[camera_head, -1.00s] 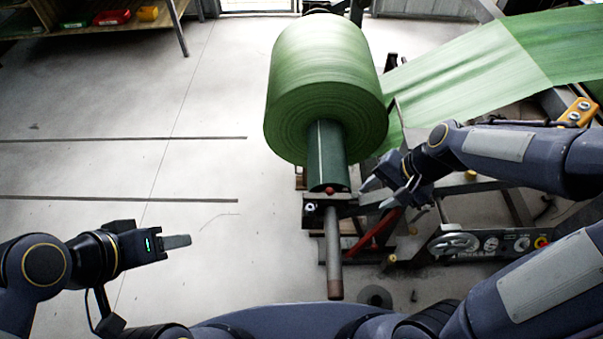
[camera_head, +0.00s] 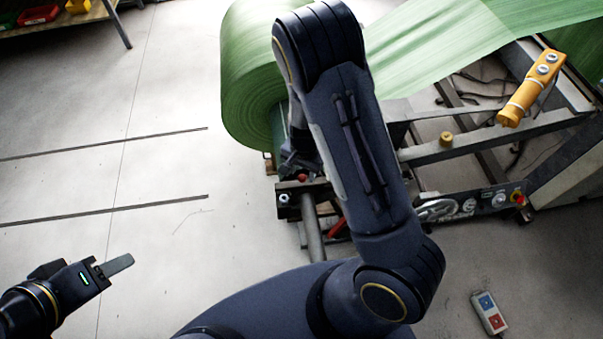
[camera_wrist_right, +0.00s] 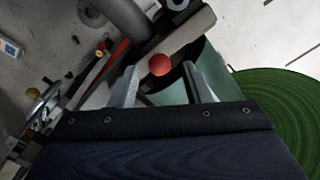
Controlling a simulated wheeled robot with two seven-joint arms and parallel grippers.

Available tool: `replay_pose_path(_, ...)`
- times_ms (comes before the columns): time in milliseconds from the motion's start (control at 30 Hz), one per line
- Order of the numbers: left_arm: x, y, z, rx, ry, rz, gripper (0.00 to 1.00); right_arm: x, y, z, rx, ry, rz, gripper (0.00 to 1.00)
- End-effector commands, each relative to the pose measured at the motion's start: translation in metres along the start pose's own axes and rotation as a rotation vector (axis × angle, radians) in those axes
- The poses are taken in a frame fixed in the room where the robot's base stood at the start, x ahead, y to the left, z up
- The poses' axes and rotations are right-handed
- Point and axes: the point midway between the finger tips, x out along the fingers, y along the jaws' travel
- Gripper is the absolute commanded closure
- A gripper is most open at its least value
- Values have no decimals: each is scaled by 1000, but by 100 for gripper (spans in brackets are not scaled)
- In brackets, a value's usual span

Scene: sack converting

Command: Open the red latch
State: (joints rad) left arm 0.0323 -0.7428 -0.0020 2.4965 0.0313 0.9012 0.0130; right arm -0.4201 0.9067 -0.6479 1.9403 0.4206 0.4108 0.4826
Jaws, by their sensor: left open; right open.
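A small red ball knob (camera_head: 302,178) sits on the dark end bracket (camera_head: 308,197) of the roll stand. In the right wrist view the red knob (camera_wrist_right: 159,65) shows between and just beyond the fingertips, and I cannot tell whether they touch it. My right gripper (camera_wrist_right: 162,88) is open, with its fingers apart and nothing between them. In the head view my right gripper (camera_head: 297,160) is mostly hidden behind my forearm, beside the knob. A red lever (camera_head: 338,228) slants below the bracket, partly hidden by my arm. My left gripper (camera_head: 115,265) is open and empty over bare floor, away from the stand.
A big green roll (camera_head: 248,85) stands behind the bracket, with its green web (camera_head: 430,45) running right. A bare shaft (camera_head: 312,230) juts out below the knob. A yellow pendant (camera_head: 530,90) is at right and a button box (camera_head: 489,312) at lower right. The left floor is clear.

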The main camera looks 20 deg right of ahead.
Motion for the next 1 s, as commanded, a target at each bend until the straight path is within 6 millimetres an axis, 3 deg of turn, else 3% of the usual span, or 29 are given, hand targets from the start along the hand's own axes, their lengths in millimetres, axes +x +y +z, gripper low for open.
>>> replay_pose_path(133, 2, -1, 1, 0, 0, 0, 54, 13, 0, 0, 0, -1, 0, 56)
replay_pose_path(433, 2, -1, 1, 0, 0, 0, 54, 15, 0, 0, -1, 0, -1, 56)
replay_pose_path(767, 2, -1, 1, 0, 0, 0, 54, 14, 0, 0, -1, -1, -1, 99)
replay_pose_path(1000, 2, -1, 1, 0, 0, 0, 54, 14, 0, 0, -2, -1, -1, 100)
